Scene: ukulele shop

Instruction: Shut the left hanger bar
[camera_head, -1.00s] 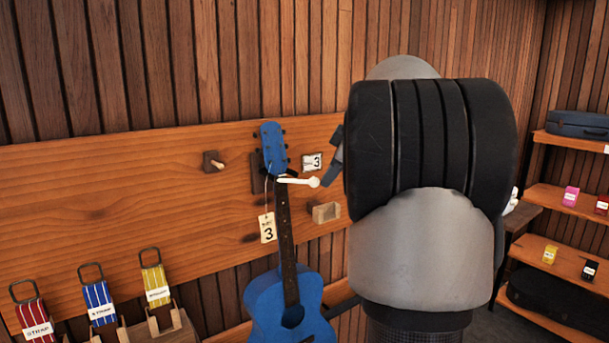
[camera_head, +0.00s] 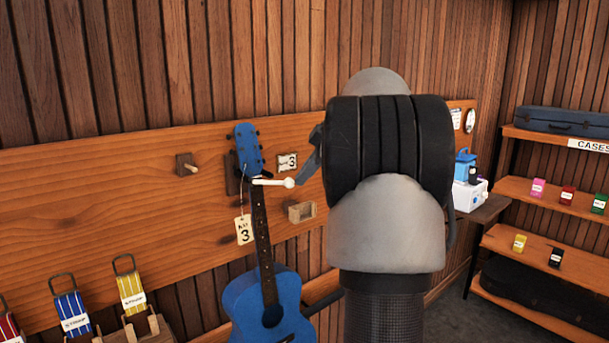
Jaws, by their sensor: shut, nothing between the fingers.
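A blue ukulele (camera_head: 266,306) hangs upright on the wooden wall board by its headstock, with a paper tag marked 3. A white hanger bar (camera_head: 271,182) with a round knob at its right end lies roughly level across the front of the neck, just below the headstock. My gripper (camera_head: 306,172) shows only in part, as grey fingers sticking out left of my arm. It is shut and empty, a little right of and above the knob. Its gap in depth to the bar cannot be told. My arm hides the board to the right.
A wooden peg (camera_head: 187,165) sits left of the ukulele and a small wooden block (camera_head: 301,211) right of it. Boxed straps (camera_head: 131,291) stand at the lower left. Shelves (camera_head: 548,194) with small boxes and cases line the right wall. Open floor (camera_head: 440,315) shows between.

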